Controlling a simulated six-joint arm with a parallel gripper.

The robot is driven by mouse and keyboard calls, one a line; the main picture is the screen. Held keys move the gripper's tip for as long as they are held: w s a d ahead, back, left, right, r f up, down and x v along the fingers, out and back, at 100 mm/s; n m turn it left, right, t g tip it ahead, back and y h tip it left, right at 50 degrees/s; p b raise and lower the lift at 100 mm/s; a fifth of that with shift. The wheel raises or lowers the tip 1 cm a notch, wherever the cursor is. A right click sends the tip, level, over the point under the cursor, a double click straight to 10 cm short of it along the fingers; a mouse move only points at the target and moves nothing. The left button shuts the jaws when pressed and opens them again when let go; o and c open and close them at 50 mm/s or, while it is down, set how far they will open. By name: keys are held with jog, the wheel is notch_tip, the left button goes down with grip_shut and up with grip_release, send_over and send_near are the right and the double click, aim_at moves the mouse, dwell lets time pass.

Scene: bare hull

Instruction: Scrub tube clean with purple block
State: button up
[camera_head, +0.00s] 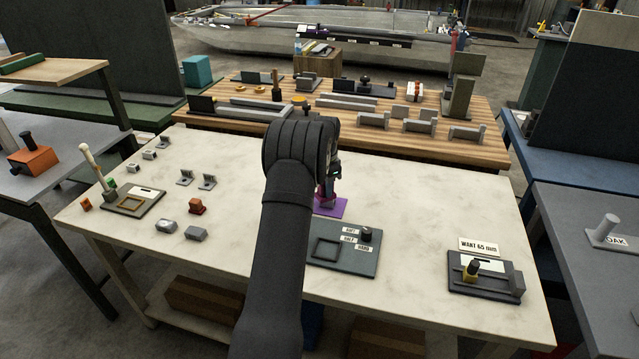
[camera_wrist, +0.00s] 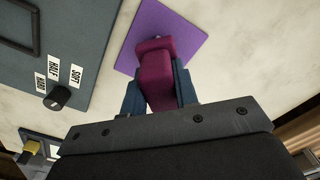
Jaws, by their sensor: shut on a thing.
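A magenta-purple block (camera_wrist: 158,72) is between the two dark blue fingers of my gripper (camera_wrist: 160,90) in the wrist view. My gripper is shut on it. The block is over a flat purple square (camera_wrist: 190,35); I cannot tell whether it touches it. In the head view my gripper (camera_head: 329,190) is mostly hidden behind my dark arm, and the purple square (camera_head: 334,208) shows beside it on the pale table. I cannot pick out with certainty which thing is the tube.
A dark panel with a knob (camera_head: 366,236) and labels SOFT, HALF, HARD lies in front of the square. A device (camera_head: 485,272) signed WANT 65 mm is at right. Small blocks and a brush stand (camera_head: 133,202) are at left. The pale table (camera_head: 420,215) is clear right of the square.

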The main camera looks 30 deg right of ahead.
jog(key=shift+s+d, duration=1.3)
jog(key=shift+s, duration=0.1)
jog(key=w+a, duration=0.4)
jog(key=shift+w+a, duration=0.25)
jog(key=shift+w, duration=0.05)
notch_tip(320, 180, up, 8)
